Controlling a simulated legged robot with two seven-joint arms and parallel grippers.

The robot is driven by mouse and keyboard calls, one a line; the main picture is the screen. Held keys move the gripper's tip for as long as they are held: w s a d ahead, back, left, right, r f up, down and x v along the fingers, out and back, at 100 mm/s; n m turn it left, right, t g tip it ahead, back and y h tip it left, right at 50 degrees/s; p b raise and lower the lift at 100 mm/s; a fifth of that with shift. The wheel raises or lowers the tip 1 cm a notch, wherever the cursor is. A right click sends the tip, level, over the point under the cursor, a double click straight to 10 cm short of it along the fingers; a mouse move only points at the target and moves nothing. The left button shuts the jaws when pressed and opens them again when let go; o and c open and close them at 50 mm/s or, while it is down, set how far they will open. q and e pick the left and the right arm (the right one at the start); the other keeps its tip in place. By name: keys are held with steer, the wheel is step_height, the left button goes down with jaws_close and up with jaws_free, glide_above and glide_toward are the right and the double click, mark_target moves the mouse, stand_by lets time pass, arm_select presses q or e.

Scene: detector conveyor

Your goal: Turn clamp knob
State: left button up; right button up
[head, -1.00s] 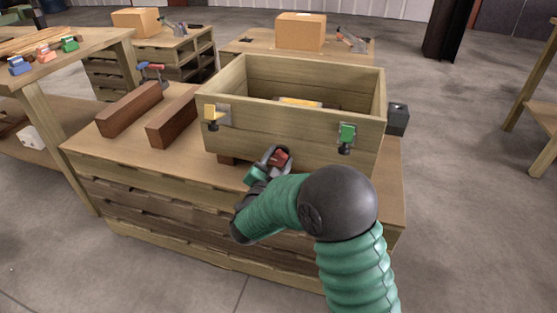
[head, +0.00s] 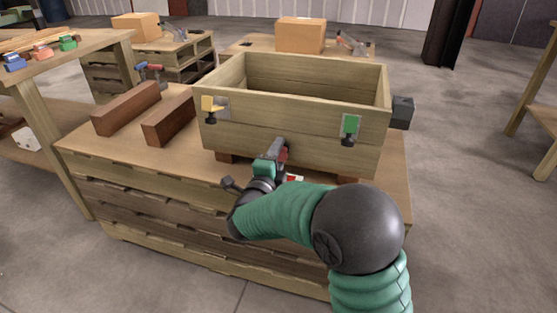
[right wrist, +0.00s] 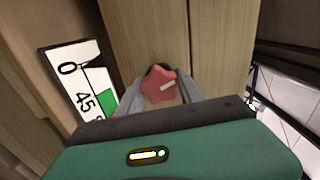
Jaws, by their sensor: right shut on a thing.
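A red, lobed clamp knob (right wrist: 160,88) with a pale mark sits between the grey fingers in the right wrist view. In the head view a sliver of the red knob (head: 284,154) shows beside the fingers at the front wall of the wooden box (head: 290,130). My right gripper (head: 278,149) is shut on the knob, and its fingers flank it in the wrist view (right wrist: 158,97). A white dial card (right wrist: 80,85) with "0", "45", a dark pointer and a green zone lies left of the knob. My left gripper is not in view.
Two brown wooden blocks (head: 127,108) (head: 169,120) lie left of the box on the pallet-like bench (head: 110,148). A dark block (head: 402,112) is at the box's right side.

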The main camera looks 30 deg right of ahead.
steer(key=shift+s+f+m+b, duration=0.1)
steer(key=shift+f+m+b, duration=0.3)
steer(key=shift+m+b, duration=0.45)
steer(key=shift+m, duration=0.25)
steer(key=o, duration=1.3)
steer(key=shift+o, duration=0.4)
steer(key=shift+r, duration=0.2)
